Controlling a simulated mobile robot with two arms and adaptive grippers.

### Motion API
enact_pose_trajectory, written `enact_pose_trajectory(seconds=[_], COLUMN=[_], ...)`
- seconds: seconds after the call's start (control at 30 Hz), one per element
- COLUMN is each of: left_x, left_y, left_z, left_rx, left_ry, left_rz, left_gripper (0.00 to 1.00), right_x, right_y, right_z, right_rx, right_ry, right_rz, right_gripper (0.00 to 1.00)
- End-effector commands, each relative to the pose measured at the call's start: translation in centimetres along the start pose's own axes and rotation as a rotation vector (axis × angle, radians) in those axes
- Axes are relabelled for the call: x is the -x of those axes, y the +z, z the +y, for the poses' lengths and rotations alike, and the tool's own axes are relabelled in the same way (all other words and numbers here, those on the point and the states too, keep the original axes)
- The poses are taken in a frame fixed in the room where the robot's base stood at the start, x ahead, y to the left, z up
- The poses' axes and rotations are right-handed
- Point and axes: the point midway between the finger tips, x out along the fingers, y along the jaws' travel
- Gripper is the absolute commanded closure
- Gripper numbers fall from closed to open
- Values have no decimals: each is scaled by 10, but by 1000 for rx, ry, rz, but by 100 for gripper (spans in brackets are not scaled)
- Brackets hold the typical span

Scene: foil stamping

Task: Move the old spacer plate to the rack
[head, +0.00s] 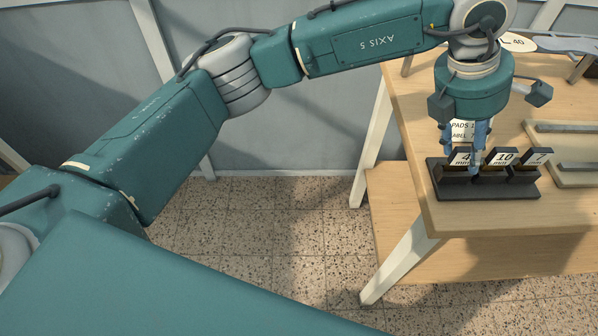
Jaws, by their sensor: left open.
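A dark rack (488,188) stands at the near left edge of the wooden table. It holds upright dark plates with white labels: a plate marked 4 (461,158), one marked 10 (503,157) and one marked 7 (538,156). I cannot tell which plate is the old spacer plate. My left gripper (465,150) points down over the rack's left end, its blue fingers open and beside the 4 plate. The fingers partly cover that plate, and contact cannot be made out. My right gripper is not in view.
A white card with "PADS" text (461,128) is partly hidden behind my left gripper. Grey bars on a pale board (570,178) lie right of the rack. A white piece marked 40 (517,42) is at the back. The wooden table (440,214) has a lower shelf (500,262).

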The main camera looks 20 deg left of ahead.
Motion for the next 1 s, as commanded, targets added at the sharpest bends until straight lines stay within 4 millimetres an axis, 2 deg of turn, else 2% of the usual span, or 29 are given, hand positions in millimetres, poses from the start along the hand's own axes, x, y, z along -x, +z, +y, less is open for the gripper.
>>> enact_pose_trajectory(seconds=[0.3,0.4,0.5,0.7,0.73,0.8,1.0], left_x=[60,56,79,112,109,95,86], left_y=[26,23,34,47,44,23,-15], left_z=[-1,-2,0,-2,-2,4,11], left_rx=[0,1,-1,0,2,-52,-208], left_ry=[0,-7,1,-3,-6,-28,-89], left_rz=[-1,1,-1,1,6,7,8], left_gripper=[59,59,59,59,59,59,59], right_x=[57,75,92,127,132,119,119], right_y=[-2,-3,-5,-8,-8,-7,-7], right_z=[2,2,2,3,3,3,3], right_rx=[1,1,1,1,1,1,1], right_ry=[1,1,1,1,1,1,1], right_rz=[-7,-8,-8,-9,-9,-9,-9], right_gripper=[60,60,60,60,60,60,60])
